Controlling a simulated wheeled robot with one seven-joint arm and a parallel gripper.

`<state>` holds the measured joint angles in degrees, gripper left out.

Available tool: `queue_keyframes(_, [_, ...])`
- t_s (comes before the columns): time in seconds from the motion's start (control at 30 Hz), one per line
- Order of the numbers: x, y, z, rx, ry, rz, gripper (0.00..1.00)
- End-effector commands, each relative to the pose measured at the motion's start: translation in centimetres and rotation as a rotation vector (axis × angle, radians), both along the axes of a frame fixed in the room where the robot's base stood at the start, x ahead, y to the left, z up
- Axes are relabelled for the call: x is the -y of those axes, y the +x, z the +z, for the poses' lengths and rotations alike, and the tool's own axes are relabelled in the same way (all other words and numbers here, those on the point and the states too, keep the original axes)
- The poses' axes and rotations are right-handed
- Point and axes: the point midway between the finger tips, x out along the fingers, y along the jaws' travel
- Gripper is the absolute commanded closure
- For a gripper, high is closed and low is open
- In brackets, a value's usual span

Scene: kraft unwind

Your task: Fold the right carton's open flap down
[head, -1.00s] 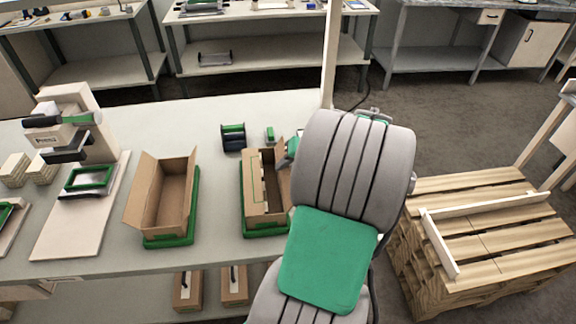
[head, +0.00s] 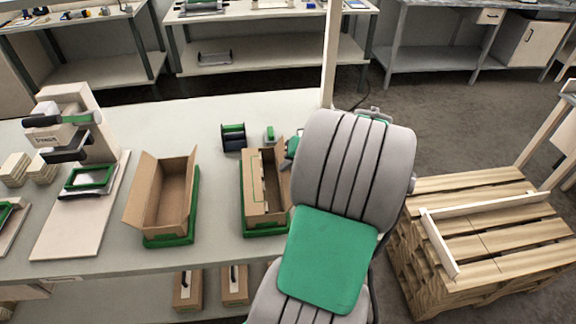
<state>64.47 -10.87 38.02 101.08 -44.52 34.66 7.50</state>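The right carton (head: 262,220) is brown cardboard and sits in a green tray (head: 265,231) on the bench. Its left part looks covered by a folded flap, and a dark gap shows along its top. Its right side is partly hidden behind my arm. The left carton (head: 165,195) stands open in its own green tray (head: 168,240), with its side flaps spread. A small green and grey part of my gripper (head: 292,147) shows at the right carton's upper right edge. My arm hides the rest, so its fingers cannot be made out.
A dark tape dispenser (head: 233,138) and a small green item (head: 270,134) stand behind the right carton. A press-like machine (head: 75,130) is at the left. A post (head: 330,60) rises at the bench's back right corner. A pallet (head: 490,230) stands right of my arm.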

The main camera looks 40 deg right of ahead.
Motion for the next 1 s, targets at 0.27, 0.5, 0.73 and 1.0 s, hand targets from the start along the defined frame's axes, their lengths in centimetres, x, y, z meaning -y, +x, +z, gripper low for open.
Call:
queue_keyframes(0.27, [0.01, 0.0, 0.01, 0.0, 0.0, 0.0, 1.0])
queue_keyframes(0.5, [0.01, 0.0, 0.01, 0.0, 0.0, 0.0, 1.0])
queue_keyframes(0.73, [0.01, 0.0, 0.01, -0.001, -0.001, 0.0, 1.0])
queue_keyframes(1.0, [-0.22, 0.17, -0.02, -0.025, -0.041, 0.002, 1.0])
